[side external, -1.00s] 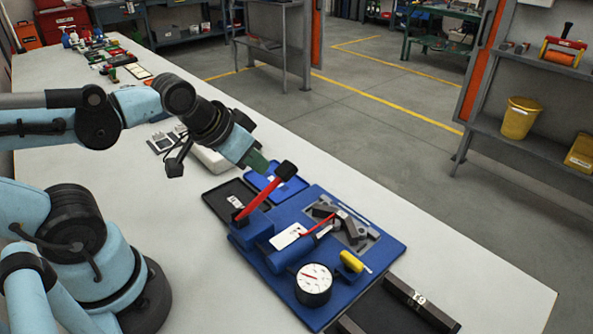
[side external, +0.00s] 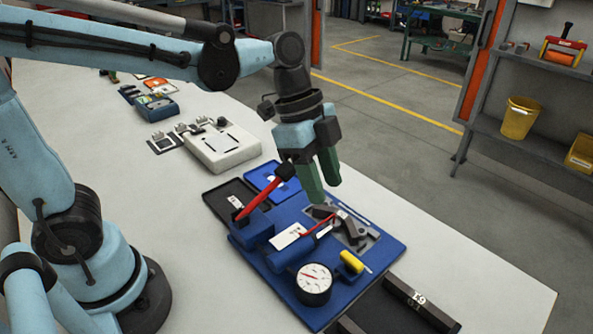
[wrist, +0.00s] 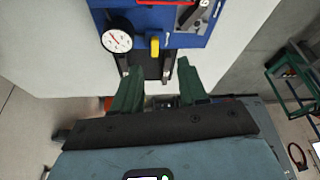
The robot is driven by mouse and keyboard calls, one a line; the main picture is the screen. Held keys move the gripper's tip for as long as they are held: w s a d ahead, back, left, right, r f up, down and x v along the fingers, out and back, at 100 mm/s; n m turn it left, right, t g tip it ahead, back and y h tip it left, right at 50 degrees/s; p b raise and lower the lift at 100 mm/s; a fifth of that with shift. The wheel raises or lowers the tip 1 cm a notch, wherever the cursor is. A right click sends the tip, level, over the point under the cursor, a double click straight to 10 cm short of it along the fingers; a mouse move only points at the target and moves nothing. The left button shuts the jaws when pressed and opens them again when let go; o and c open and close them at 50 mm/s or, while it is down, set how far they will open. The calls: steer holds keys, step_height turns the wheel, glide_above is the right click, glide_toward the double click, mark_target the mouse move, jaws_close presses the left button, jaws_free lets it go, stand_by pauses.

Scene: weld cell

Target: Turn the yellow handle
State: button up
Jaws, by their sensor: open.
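The yellow handle (side external: 351,262) is a short, rounded grip near the front right of a blue fixture plate (side external: 388,249), just right of a white dial gauge (side external: 314,283). In the wrist view the yellow handle (wrist: 155,46) lies ahead of the fingertips, between their lines. My gripper (side external: 322,190) has two green fingers pointing down. It is open and empty, above the rear part of the plate, behind and apart from the yellow handle. In the wrist view my gripper (wrist: 159,70) shows both fingers spread. Nothing visible hides the handle.
A red lever (side external: 262,196) with a black knob leans up close to my fingers. A thin red lever (side external: 320,229) and grey metal parts (side external: 349,229) sit on the plate. Dark blocks (side external: 419,303) lie at the front right. The table is clear right of the plate.

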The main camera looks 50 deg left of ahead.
mark_target(350, 257)
steer(key=d+f+m, duration=0.1)
steer(key=d+f, duration=0.1)
steer(key=f, duration=0.1)
steer(key=d+f, duration=0.2)
steer(key=f, duration=0.2)
steer(key=d+f+m+g, duration=0.1)
steer(key=d+f, duration=0.1)
steer(key=f, duration=0.2)
steer(key=shift+w+d+f+m, duration=0.2)
steer(key=shift+d+m, duration=0.1)
steer(key=shift+d, duration=0.1)
steer(key=shift+c, duration=0.4)
jaws_close()
